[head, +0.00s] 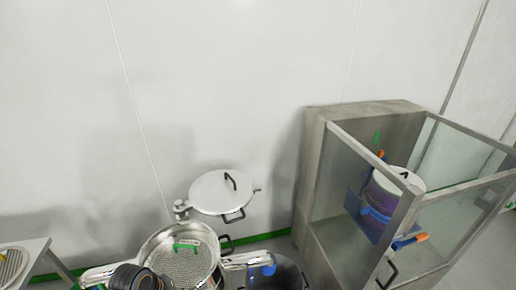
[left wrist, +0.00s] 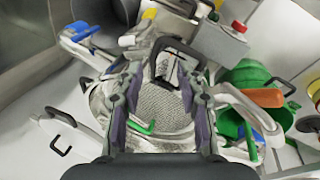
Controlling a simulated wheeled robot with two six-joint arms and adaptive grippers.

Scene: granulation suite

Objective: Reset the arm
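My left gripper (left wrist: 160,78) shows in the left wrist view with its two dark fingers spread apart. Nothing is clasped between the fingers. Beyond them lies a round metal mesh sieve (left wrist: 158,100) with a green handle (left wrist: 142,127) on it. A black handle (left wrist: 180,52) shows past the fingertips. In the head view, a dark round part of my left arm (head: 135,278) stands at the bottom edge, in front of the mesh sieve (head: 178,262); its fingers cannot be made out there. My right gripper is not in view.
A round metal lid (head: 220,193) stands raised behind the sieve. A table (head: 35,250) is at lower left. The wall above is bare.

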